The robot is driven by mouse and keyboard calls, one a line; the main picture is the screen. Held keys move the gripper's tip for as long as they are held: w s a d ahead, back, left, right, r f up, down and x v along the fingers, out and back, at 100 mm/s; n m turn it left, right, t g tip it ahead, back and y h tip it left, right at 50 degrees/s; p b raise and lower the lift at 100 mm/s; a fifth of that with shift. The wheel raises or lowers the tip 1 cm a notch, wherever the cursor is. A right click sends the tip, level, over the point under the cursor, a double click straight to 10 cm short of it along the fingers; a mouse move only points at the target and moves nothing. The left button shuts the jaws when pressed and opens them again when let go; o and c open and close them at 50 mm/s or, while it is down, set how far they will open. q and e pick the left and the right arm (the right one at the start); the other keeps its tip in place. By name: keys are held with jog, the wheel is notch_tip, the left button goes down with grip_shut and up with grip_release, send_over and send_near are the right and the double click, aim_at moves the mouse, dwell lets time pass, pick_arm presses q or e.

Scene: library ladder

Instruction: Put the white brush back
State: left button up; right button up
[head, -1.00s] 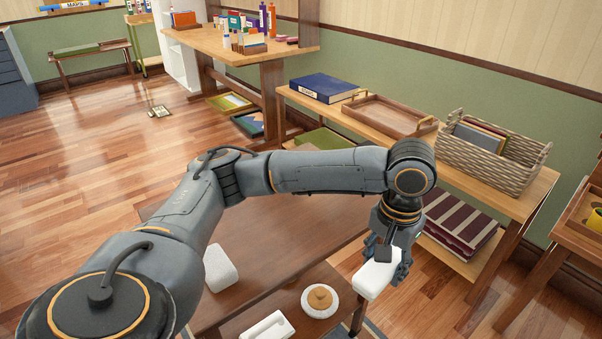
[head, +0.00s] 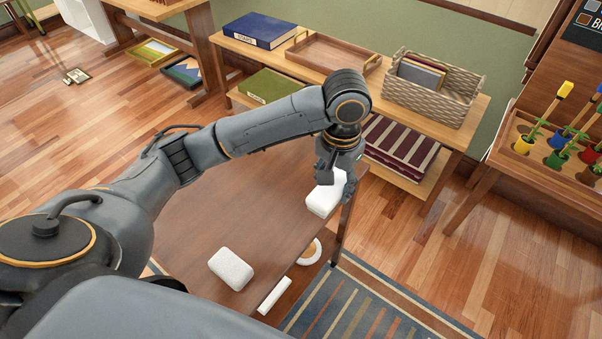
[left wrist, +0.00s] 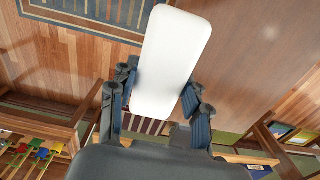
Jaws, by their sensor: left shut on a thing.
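My left gripper (head: 338,180) is shut on the white brush (head: 322,200), a smooth oblong block with rounded ends; no bristles show. The brush is at the far right corner of the dark brown table (head: 215,215), and I cannot tell whether it touches the top. In the left wrist view the brush (left wrist: 172,60) points up and away between the two fingers of the gripper (left wrist: 155,100). Part of it is hidden by the fingers in the head view. My right gripper is not in view.
A white rounded block (head: 231,269) sits on the table's near part. A round white thing (head: 310,251) and a white bar (head: 274,296) show below its right edge. Behind stands a shelf with a wicker basket (head: 430,95) and wooden tray (head: 330,52). A rack (head: 520,165) holds coloured tools at right.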

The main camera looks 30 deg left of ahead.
pick_arm(q)
jog(key=w+a+f, duration=0.4)
jog(key=w+a, duration=0.1)
jog(key=a, duration=0.1)
send_over(308, 184)
jog(key=f, duration=0.4)
jog(key=shift+s+d+f, duration=0.25)
jog(key=shift+d+f, duration=0.1)
jog(key=shift+w+a+f, duration=0.2)
jog(key=shift+a+f, duration=0.1)
jog(key=shift+f, duration=0.1)
jog(key=shift+a+f, duration=0.1)
jog(key=shift+f, duration=1.5)
jog(key=o, duration=1)
jog(key=shift+f, duration=0.15)
notch_tip(308, 184, up, 12)
jog(key=shift+r, duration=0.2)
